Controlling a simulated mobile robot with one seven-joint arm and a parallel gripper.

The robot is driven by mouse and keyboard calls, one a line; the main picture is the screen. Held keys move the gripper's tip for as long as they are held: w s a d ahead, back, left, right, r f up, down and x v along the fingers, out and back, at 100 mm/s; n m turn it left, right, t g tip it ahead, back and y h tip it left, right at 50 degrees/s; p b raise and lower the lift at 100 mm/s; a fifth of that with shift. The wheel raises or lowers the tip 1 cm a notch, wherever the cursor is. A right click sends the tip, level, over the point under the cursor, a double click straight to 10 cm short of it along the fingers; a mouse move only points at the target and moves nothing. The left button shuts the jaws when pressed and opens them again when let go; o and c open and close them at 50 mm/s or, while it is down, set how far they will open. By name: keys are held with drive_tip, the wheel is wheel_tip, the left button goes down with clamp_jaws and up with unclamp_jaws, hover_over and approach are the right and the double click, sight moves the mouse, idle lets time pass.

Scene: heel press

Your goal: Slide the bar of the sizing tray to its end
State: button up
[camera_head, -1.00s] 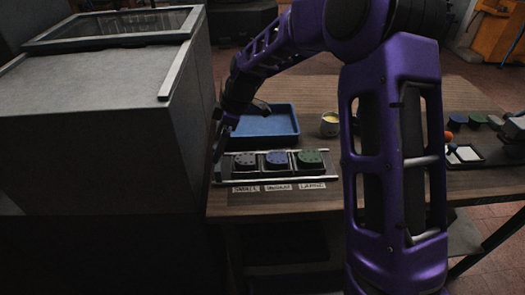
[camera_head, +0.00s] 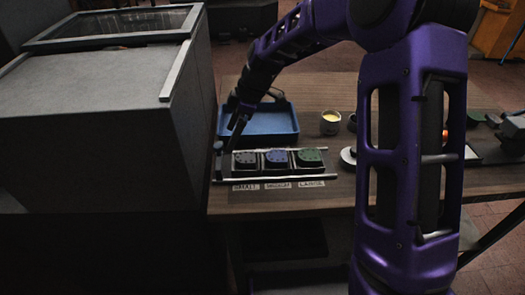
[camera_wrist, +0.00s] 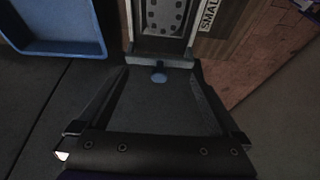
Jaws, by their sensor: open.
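The sizing tray (camera_head: 310,179) lies on the wooden table, with two pale rails and dark, blue and green heel pieces between them, left to right. Its bar (camera_head: 218,163) stands across the rails at the left end, beside the dark piece. My gripper (camera_head: 232,146) is just above and right of the bar in the head view. In the wrist view my gripper (camera_wrist: 162,68) is open, with its fingers either side of a small bluish knob (camera_wrist: 158,78) and a crosspiece of the bar (camera_wrist: 160,60). Contact cannot be told.
A blue tray (camera_head: 285,137) sits behind the sizing tray. A large grey cabinet (camera_head: 90,120) stands close on the left. A cup (camera_head: 330,122) and small round items are to the right, partly hidden by my arm. Paper labels (camera_head: 278,185) lie in front.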

drive_tip(key=shift+d+r, duration=0.15)
drive_tip(key=shift+d, duration=0.2)
drive_tip(key=shift+r, duration=0.1)
wheel_tip(320, 180, up, 3)
drive_tip(key=shift+f+p, duration=0.1)
drive_tip(key=shift+p, duration=0.85)
